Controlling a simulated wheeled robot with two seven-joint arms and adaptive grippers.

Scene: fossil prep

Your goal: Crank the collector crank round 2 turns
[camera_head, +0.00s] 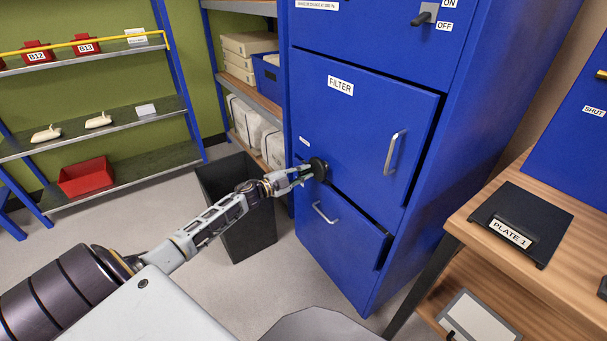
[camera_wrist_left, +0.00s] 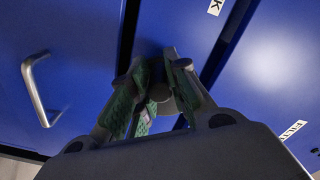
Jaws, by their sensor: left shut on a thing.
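The collector crank is a dark round piece (camera_head: 319,169) on the front of the blue cabinet (camera_head: 345,125), at the left edge between the FILTER door and the lower drawer. My left gripper (camera_head: 308,172) reaches it from the left and is shut on it. In the left wrist view the green-padded fingers of my left gripper (camera_wrist_left: 160,92) close around a dark knob (camera_wrist_left: 158,90) in front of the blue panel. Most of the crank is hidden by the fingers, so its arm's angle cannot be told. My right gripper is not in view.
A dark open bin (camera_head: 250,235) stands on the floor below my left forearm. The FILTER door handle (camera_head: 394,152) and the lower drawer handle (camera_head: 325,213) stick out nearby. A wooden bench (camera_head: 560,255) with a black plate (camera_head: 520,222) is at right. Shelves stand at left.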

